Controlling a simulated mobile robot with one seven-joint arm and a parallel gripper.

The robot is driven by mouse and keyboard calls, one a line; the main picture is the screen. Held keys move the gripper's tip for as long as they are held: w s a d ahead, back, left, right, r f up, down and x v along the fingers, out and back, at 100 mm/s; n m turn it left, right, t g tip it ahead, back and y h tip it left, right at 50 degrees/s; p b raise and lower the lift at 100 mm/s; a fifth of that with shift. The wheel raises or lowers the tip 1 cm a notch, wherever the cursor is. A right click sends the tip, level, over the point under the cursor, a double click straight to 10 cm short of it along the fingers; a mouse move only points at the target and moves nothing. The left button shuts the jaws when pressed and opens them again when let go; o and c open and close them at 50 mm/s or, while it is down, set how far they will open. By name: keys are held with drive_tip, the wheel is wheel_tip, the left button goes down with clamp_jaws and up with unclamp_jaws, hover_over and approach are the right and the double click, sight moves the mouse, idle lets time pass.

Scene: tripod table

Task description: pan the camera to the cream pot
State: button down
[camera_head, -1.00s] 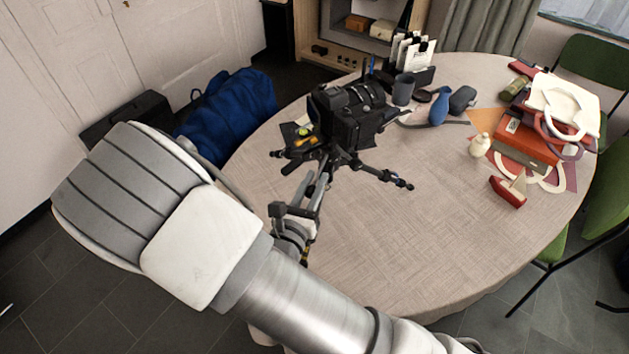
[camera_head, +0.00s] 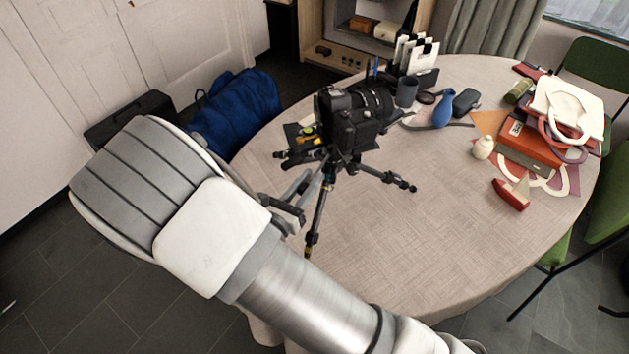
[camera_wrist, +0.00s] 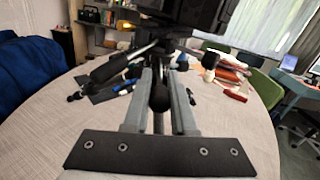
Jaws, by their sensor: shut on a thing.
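The black camera (camera_head: 350,115) stands on a tripod (camera_head: 319,208) on the table, its lens (camera_head: 378,102) toward the back right. The small cream pot (camera_head: 483,148) stands upright at the table's right side, apart from the camera and to the right of where the lens points. My gripper (camera_head: 303,188) is at the tripod's near left side, partly hidden behind my arm. In the wrist view its fingers (camera_wrist: 160,98) are shut on the black pan handle (camera_wrist: 159,95), below the camera. The camera body is cut off at that view's top.
A blue vase (camera_head: 443,108) and a grey mug (camera_head: 406,91) stand behind the camera. Red boxes (camera_head: 528,144) and a red-and-cream item (camera_head: 511,194) lie near the pot. The table's (camera_head: 420,235) front middle is clear. A blue bag (camera_head: 237,112) lies on the floor.

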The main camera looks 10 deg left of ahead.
idle(0.3)
drive_tip(key=c, duration=0.7)
unclamp_jaws()
drive_tip(key=b+v, duration=0.1)
drive_tip(key=v, duration=1.6)
drive_tip(key=shift+s+a, duration=0.15)
drive_tip(key=shift+a, duration=0.05)
